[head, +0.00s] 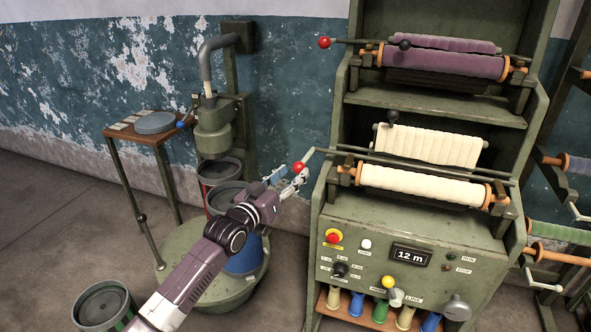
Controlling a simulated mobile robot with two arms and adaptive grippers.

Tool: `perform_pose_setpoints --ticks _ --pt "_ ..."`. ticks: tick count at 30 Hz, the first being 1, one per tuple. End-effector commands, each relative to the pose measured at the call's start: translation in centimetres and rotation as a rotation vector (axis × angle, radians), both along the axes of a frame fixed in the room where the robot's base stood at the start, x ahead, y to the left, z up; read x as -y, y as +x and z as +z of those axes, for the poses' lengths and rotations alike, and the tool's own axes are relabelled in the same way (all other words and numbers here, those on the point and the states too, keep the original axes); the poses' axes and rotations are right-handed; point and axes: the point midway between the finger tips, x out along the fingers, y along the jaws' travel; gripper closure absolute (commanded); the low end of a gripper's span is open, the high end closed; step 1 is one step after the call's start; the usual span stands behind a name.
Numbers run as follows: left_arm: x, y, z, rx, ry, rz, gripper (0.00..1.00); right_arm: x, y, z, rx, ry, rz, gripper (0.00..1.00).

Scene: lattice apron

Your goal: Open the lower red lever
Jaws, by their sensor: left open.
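The lower red lever ends in a red ball (299,167). Its pale arm runs up to a rod at the left side of the green machine (345,262), beside a cream fabric roll. My left gripper (287,175) is open and empty, with its fingertips right at the ball. One fingertip is left of the ball and the other is just below it. I cannot tell whether they touch it. An upper lever with a red ball (324,42) sits higher on the machine by a purple roll. My right gripper is not in view.
Left of the machine, a green pump-like device (213,135) stands over stacked buckets on a round base (178,247). A small wooden table (120,132) stands by the wall. A bucket (103,304) is at the lower left. Racks with rolls stand at the right.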

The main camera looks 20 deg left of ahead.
Motion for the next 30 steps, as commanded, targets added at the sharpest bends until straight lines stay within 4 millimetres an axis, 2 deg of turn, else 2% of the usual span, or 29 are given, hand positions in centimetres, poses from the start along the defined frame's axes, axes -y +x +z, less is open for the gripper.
perform_pose_setpoints --ticks 3,9,20,30 --pt "0.4 1.8 0.1 0.001 0.003 0.001 0.57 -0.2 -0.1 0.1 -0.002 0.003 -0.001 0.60" --pt "0.8 3.6 -0.1 -0.001 0.001 0.001 0.57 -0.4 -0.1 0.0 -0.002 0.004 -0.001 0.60" --pt "0.9 4.1 -0.1 -0.001 0.002 0.001 0.57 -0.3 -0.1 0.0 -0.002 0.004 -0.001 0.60" --pt "0.9 4.1 -0.1 -0.002 0.002 0.002 0.92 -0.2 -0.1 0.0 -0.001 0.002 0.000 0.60"
